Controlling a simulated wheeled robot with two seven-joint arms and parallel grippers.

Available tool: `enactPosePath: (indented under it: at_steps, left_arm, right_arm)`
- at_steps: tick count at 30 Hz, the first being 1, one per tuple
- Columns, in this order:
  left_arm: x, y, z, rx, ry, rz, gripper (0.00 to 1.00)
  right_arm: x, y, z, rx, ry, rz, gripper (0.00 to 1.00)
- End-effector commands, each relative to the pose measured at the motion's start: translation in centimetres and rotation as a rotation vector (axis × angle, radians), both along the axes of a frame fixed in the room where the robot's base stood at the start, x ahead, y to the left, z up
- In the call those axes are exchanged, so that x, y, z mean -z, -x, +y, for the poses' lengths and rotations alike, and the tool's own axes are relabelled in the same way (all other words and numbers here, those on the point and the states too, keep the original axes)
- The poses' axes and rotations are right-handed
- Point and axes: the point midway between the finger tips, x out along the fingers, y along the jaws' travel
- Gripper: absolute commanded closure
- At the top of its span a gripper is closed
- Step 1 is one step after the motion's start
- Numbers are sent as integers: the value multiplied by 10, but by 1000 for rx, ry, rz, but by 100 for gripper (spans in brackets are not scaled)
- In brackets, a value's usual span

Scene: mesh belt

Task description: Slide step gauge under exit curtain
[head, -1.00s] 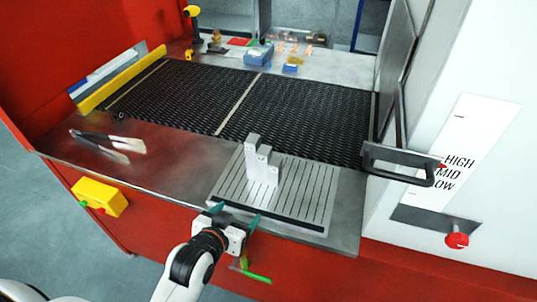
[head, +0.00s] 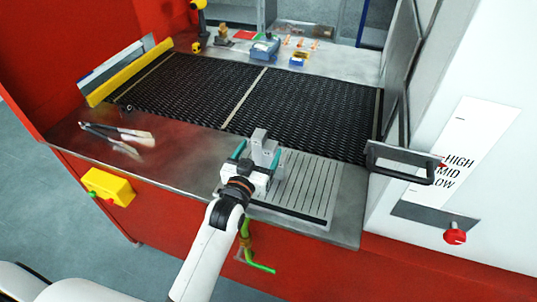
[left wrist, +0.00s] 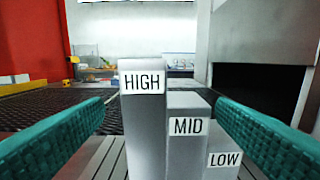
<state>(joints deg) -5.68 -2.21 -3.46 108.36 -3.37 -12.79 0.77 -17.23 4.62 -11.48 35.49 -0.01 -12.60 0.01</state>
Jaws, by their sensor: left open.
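The grey step gauge (head: 262,147) stands upright on a slotted metal plate (head: 312,190) in front of the belt. In the left wrist view its three steps, labelled HIGH, MID and LOW, face the camera, and the gauge (left wrist: 145,120) descends to the right. My left gripper (head: 258,155) is open, with its teal fingers on either side of the gauge. In the left wrist view the fingers (left wrist: 165,140) show gaps to the gauge on both sides. The exit curtain cannot be clearly made out. My right gripper is not in view.
The black mesh belt (head: 190,90) runs behind the plate. A black handle (head: 405,172) juts out at the right, near the HIGH/MID/LOW panel (head: 462,160). Tongs (head: 117,137) lie on the left of the metal ledge. Small items and a blue box (head: 264,47) stand at the back.

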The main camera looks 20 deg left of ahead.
Motion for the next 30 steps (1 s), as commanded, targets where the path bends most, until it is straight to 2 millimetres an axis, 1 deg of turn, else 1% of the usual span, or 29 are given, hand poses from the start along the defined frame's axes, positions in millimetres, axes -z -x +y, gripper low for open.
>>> enactPosePath:
  at_steps: [4,8,12,15,20,21,26,30]
  left_arm:
    - [-2,-14,-3,0,1,-1,20]
    - [0,-33,-7,0,1,0,20]
    - [2,-49,-7,1,0,-1,20]
    - [3,-52,-7,1,0,0,20]
    - [4,-52,-7,0,0,0,20]
    - [4,-52,-7,0,0,0,22]
    - [4,-52,-7,0,0,0,48]
    - [4,-52,-7,0,0,0,71]
  right_arm:
    - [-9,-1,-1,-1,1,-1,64]
    - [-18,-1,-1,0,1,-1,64]
    - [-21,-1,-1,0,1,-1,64]
    - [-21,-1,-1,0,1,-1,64]
    - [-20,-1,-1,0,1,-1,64]
    - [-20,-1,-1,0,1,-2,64]
    - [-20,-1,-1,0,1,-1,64]
    - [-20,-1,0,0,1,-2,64]
